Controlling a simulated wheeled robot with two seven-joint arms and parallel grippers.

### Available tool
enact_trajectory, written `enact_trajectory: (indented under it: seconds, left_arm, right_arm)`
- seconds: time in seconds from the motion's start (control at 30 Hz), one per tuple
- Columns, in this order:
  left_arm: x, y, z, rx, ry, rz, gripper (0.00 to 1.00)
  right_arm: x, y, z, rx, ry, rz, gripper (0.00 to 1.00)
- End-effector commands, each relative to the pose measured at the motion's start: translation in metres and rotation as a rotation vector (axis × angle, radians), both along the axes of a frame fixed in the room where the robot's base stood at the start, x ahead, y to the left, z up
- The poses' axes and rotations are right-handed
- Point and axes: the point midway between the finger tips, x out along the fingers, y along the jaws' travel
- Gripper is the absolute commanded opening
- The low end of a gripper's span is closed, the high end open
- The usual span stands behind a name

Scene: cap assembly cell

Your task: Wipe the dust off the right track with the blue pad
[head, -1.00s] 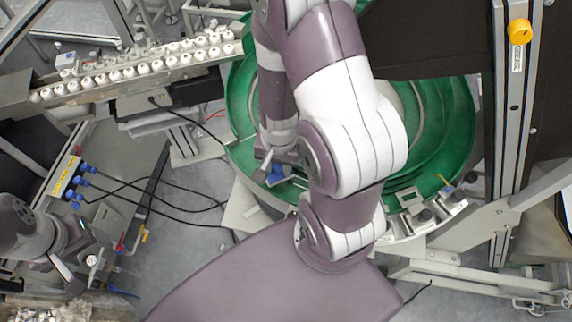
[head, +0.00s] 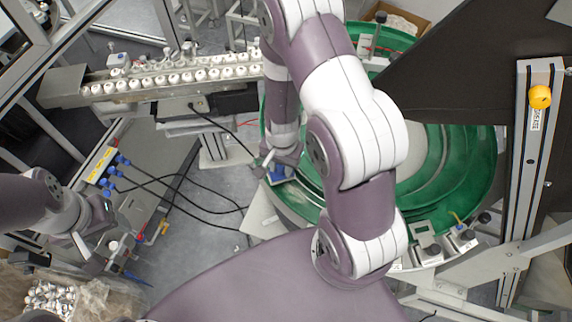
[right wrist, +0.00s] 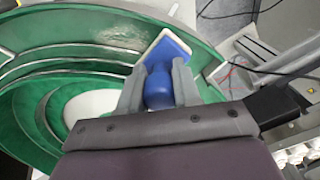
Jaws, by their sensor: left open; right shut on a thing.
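My right gripper (right wrist: 158,90) is shut on the handle of the blue pad (right wrist: 172,52), which has a pale edge. In the right wrist view the pad is over the outer part of the green bowl (right wrist: 60,60), beside a pale, dusty-looking patch (right wrist: 122,36). I cannot tell whether the pad touches the surface. In the head view, the right gripper (head: 276,164) and blue pad (head: 284,174) are at the bowl's left rim, and my right arm hides much of the bowl. My left gripper (head: 82,248) is open and empty at the lower left.
A straight rail (head: 150,87) with rows of white caps runs to the bowl's left side. Black cables (head: 175,195) cross the floor to a connector box (head: 100,165). A dark panel (head: 455,80) and metal post (head: 535,150) stand at the right. A bag of caps (head: 50,298) is lower left.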

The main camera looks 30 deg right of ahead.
Motion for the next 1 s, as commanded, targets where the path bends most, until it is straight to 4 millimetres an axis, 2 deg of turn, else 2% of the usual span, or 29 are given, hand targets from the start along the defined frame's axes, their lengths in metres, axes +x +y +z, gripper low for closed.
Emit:
enact_trajectory:
  seconds: [0.17,0.5,0.57,0.7,1.0]
  left_arm:
    - [0.000,0.000,0.001,0.000,0.000,0.000,0.63]
    - [0.000,0.000,0.051,0.000,0.000,0.000,0.63]
    - [0.000,0.000,0.041,0.000,-0.001,0.000,0.63]
    - [0.000,0.000,0.040,0.000,0.001,0.000,0.63]
    - [0.000,0.000,0.040,0.000,0.000,0.000,0.63]
  right_arm:
    - [0.000,0.000,0.002,0.000,0.000,0.000,0.00]
    - [0.000,0.000,0.050,0.000,0.000,0.000,0.00]
    - [0.001,0.000,0.049,0.001,-0.002,0.001,0.00]
    - [0.000,0.000,0.059,0.000,-0.001,0.000,0.00]
    - [0.000,0.000,0.060,0.000,0.000,0.000,0.00]
